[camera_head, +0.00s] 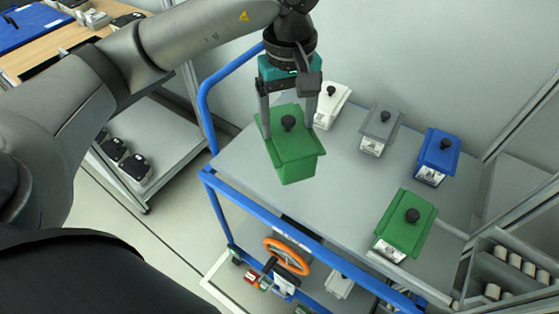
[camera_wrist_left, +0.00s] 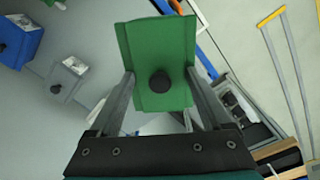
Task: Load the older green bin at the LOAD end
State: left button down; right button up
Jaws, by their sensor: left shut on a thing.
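My left gripper (camera_head: 288,118) is shut on a green bin (camera_head: 297,160) with a black knob on its lid. It holds this bin over the left part of a grey cart top (camera_head: 256,152), and the bin looks raised above it. The held bin also shows between the fingers in the left wrist view (camera_wrist_left: 160,40). A second green bin (camera_head: 405,225) stands at the cart's front right, with a white label on its front. I cannot read any label to tell which green bin is older. My right gripper is not in view.
A white bin (camera_head: 329,105), a grey bin (camera_head: 380,130) and a blue bin (camera_head: 437,157) stand along the cart's back. A blue rail (camera_head: 290,232) edges the cart's front, with an orange handwheel (camera_head: 287,256) below. The cart's middle is clear. A shelf rack (camera_head: 510,262) stands at right.

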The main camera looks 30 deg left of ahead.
aim_at(286, 110)
pick_arm(q)
jog(key=n, duration=0.2)
jog(key=w+r+n, duration=0.1)
jog(key=n, duration=0.1)
jog(key=w+a+n+p, duration=0.1)
jog(key=n, duration=0.1)
jog(key=shift+w+a+r+n, duration=0.1)
jog(key=shift+w+r+n, duration=0.2)
jog(key=shift+r, duration=0.1)
jog(key=n, duration=0.1)
jog(key=w+n+p, duration=0.1)
jog(key=n, duration=0.1)
jog(key=a+r+n, duration=0.1)
jog(key=n, duration=0.1)
jog(key=shift+w+r, duration=0.1)
jog(key=shift+w, duration=0.15)
jog(key=w+a+n+p, duration=0.1)
jog(key=n, duration=0.3)
jog(key=w+a+r+n, duration=0.1)
jog(key=n, duration=0.3)
jog(key=w+a+r+n+p, duration=0.1)
jog(key=n, duration=0.3)
jog(key=shift+r+n+p, duration=0.15)
jog(key=shift+n+p, duration=0.15)
jog(key=shift+n, duration=0.1)
notch_tip(286, 110, down, 20)
jog(key=shift+r+b, duration=0.2)
jog(key=shift+b, duration=0.15)
jog(key=shift+f, duration=0.1)
